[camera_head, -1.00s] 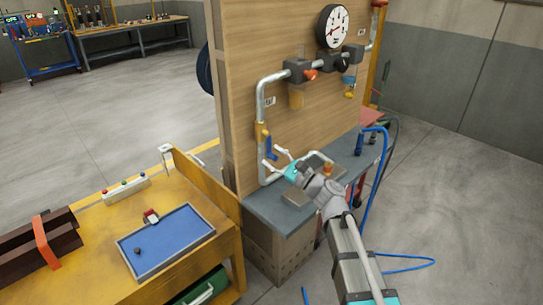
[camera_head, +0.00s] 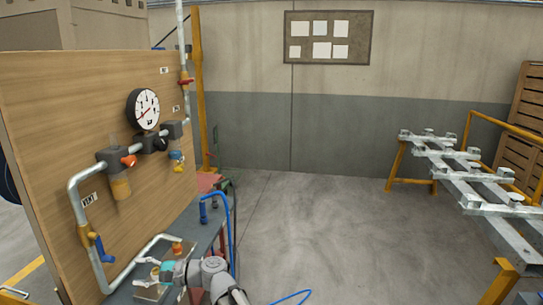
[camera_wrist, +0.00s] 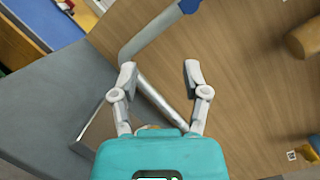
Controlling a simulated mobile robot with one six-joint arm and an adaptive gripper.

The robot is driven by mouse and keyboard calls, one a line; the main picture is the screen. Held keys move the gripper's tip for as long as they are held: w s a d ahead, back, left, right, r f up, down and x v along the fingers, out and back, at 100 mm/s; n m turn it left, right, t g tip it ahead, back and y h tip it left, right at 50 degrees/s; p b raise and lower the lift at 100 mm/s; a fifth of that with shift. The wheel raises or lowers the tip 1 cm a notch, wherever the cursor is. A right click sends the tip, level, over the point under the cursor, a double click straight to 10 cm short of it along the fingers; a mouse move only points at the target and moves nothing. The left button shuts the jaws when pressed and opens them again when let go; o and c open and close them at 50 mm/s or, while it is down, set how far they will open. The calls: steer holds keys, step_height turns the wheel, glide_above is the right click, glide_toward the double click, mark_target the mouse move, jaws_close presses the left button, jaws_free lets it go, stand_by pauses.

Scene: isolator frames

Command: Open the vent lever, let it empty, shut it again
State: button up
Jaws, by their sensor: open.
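The vent lever is a blue handle (camera_head: 102,248) on a yellow valve body (camera_head: 84,235), below the VENT label (camera_head: 89,200). It hangs downward, roughly along the grey pipe. My gripper (camera_head: 146,271) is open and empty, to the right of the lever and slightly lower, apart from it. In the wrist view my gripper (camera_wrist: 160,76) has its two fingers spread, with a pipe stretch visible between and beyond them. A blue part, likely the lever (camera_wrist: 188,6), shows at the top edge. The round gauge (camera_head: 143,109) is on the board; its reading is too small to tell.
The pipe (camera_head: 75,207) runs down the wooden board (camera_head: 40,130) and bends along the grey bench (camera_head: 205,240). A regulator with an orange knob (camera_head: 129,160) is higher up. A blue hose (camera_head: 230,225) stands right of the bench. Open floor (camera_head: 320,220) lies further right.

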steer(key=w+d+f+n+t+h, duration=0.15)
steer(key=d+f+h, duration=0.3)
steer(key=d, duration=0.45)
steer(key=d+f+n+h, duration=0.25)
steer(key=d+f, duration=0.35)
steer(key=d, duration=0.3)
steer(key=w+d+f+n+h, duration=0.15)
steer(key=d+f+h, duration=0.3)
steer(key=d, duration=0.45)
steer(key=s+d+f+h, duration=0.1)
steer(key=d+f+h, duration=0.1)
steer(key=d, duration=0.6)
steer(key=s+d+f+n+h, duration=0.1)
steer(key=s+d+h, duration=0.15)
steer(key=d, duration=0.45)
steer(key=s+d+f+h, duration=0.1)
steer(key=d+f+h, duration=0.1)
steer(key=d, duration=0.6)
step_height(320, 180, up, 13)
steer(key=p, duration=1.2)
steer(key=shift+d+h+p, duration=0.2)
steer(key=shift+h+p, duration=0.1)
steer(key=shift+p, duration=0.05)
steer(key=shift+w, duration=0.1)
